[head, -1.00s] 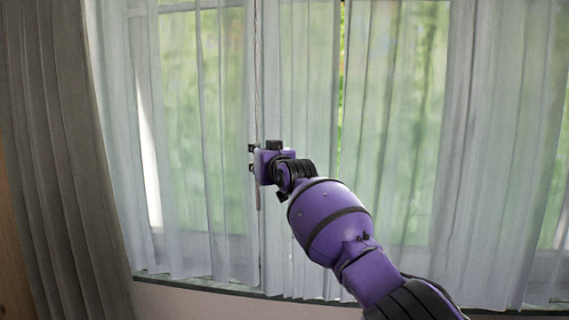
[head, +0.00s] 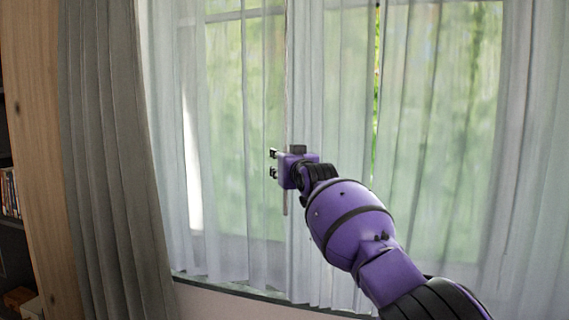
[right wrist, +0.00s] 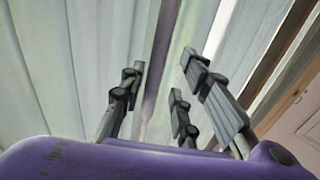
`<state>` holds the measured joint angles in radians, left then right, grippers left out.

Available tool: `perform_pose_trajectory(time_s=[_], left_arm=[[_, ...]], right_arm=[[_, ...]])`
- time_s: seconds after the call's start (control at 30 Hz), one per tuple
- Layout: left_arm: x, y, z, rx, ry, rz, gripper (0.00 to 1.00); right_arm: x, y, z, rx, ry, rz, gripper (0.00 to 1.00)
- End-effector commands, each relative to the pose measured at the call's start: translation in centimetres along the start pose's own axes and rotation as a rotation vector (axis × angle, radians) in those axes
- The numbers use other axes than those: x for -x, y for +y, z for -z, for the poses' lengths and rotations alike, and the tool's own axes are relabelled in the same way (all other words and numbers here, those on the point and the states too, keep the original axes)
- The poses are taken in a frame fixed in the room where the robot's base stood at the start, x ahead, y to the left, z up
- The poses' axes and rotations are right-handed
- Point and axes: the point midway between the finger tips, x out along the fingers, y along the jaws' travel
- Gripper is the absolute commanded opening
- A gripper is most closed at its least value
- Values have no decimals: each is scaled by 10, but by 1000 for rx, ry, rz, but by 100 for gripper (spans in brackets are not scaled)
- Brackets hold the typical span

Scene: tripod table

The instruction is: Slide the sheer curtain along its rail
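The sheer curtain (head: 330,80) hangs in pale, see-through folds across the window in the head view. A narrow gap parts its folds right of the gripper. A thin rod (head: 285,205) hangs upright against the curtain, and it also shows in the right wrist view (right wrist: 157,65). My purple right gripper (head: 273,164) is at the rod, in front of the curtain. Its fingers are spread, and in the wrist view the rod appears between them (right wrist: 157,95). I cannot tell whether they touch it. The rail is out of view. My left gripper is not in view.
A heavy grey curtain (head: 112,150) hangs left of the sheer one. Beyond it stand a wooden panel (head: 40,130) and shelves with books (head: 10,192). The window sill (head: 235,288) runs below the curtain hem.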

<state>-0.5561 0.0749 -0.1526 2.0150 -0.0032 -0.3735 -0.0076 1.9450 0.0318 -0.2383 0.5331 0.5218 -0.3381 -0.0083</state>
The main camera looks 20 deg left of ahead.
Motion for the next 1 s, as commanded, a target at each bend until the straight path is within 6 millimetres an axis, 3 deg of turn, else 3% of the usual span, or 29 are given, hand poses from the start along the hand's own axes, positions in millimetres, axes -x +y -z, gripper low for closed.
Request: perform_pose_trajectory(time_s=[0.47, 1.0], left_arm=[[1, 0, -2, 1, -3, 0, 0], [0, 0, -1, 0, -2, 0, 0]], right_arm=[[7, 1, 0, 0, 0, 4, 30], [69, 2, 0, 0, 2, -2, 30]])
